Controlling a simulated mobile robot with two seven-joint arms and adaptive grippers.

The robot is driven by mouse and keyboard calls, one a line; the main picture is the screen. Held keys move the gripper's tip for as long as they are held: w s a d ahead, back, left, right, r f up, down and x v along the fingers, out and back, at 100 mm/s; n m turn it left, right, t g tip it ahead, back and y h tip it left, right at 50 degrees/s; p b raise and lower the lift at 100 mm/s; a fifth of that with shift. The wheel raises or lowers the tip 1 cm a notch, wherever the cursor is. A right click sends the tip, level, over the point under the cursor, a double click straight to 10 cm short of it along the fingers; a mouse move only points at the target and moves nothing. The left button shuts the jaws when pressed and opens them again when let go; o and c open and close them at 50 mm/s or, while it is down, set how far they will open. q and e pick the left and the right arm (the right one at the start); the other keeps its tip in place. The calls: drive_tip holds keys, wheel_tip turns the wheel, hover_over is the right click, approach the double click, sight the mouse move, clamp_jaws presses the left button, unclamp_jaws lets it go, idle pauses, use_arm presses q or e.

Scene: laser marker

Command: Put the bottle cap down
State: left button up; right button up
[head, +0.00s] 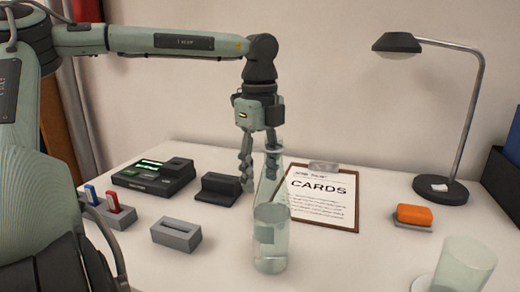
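I cannot make out a bottle cap anywhere, neither on the bottle's neck nor between my fingers. My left gripper (259,180) points down just behind the bottle's neck, low over the table. Its two fingers are apart with a gap between them. The right finger is partly seen through the glass, so the fingertips are not clear. My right gripper is not in view.
A clipboard (320,197) reading CARDS lies right of the bottle. A black holder (218,189), a dark device (155,177) and a grey slotted block (177,235) stand left. An orange block (414,214), a lamp (440,190) and a glass (464,265) stand right.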

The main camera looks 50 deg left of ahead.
use_arm(q)
drive_tip(key=shift+r, duration=2.25)
